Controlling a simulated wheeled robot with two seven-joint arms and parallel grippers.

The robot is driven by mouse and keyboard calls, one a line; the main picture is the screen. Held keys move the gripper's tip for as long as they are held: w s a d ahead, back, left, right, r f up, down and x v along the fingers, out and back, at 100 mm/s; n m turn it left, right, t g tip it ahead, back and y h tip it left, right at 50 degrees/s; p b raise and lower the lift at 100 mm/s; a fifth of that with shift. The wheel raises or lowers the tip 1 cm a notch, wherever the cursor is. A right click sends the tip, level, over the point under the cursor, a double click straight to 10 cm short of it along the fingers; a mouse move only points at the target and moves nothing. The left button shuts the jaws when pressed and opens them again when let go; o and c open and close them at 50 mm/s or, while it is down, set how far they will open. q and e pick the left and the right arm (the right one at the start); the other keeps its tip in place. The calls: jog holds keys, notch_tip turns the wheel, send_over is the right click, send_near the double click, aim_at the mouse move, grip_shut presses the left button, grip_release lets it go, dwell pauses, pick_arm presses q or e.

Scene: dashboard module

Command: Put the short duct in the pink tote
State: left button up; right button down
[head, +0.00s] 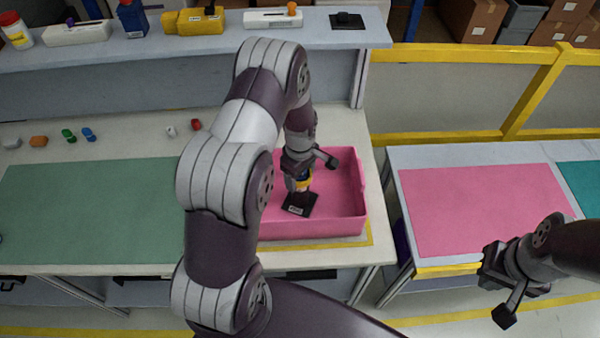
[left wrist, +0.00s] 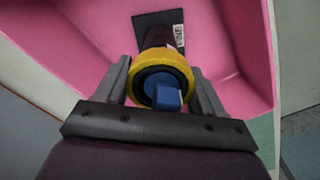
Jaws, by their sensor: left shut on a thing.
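The short duct (head: 299,205), a dark part with a square black labelled plate, a yellow collar and a blue tab on top, is in my left gripper (head: 301,176). In the left wrist view the jaws (left wrist: 160,88) are shut around the yellow collar (left wrist: 163,68), with the black plate beyond. The duct is upright inside the outline of the pink tote (head: 340,226); I cannot tell whether its plate touches the tote floor. The tote walls also show in the left wrist view (left wrist: 65,40). My right gripper (head: 498,285) is at the lower right, its fingers unclear.
The tote stands on a bench with a green mat (head: 95,210) to its left and several small coloured parts behind the mat. A raised shelf (head: 130,58) at the back holds several parts. A pink mat (head: 480,205) lies on the right table. My left arm hides the bench's middle.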

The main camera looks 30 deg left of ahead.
pick_arm(q)
jog(key=shift+f, duration=0.1)
jog(key=o, duration=1.5)
jog(key=shift+c, duration=0.2)
jog(key=shift+r, duration=0.25)
notch_tip(320, 180, up, 12)
jog(key=b, duration=0.3)
jog(key=shift+s+d+f, duration=0.1)
jog(key=shift+f, duration=0.15)
jog(key=s+d+m+b, duration=0.1)
jog(key=s+d+m, duration=0.3)
jog(key=s+m, duration=0.3)
jog(key=s+d+m+t+b, duration=0.1)
jog(key=s+d+m+b, duration=0.1)
jog(key=s+d+m, duration=0.2)
jog(key=shift+s+d+r+m, duration=0.15)
jog(key=shift+s+d+m, duration=0.15)
jog(key=shift+s+m, duration=1.7)
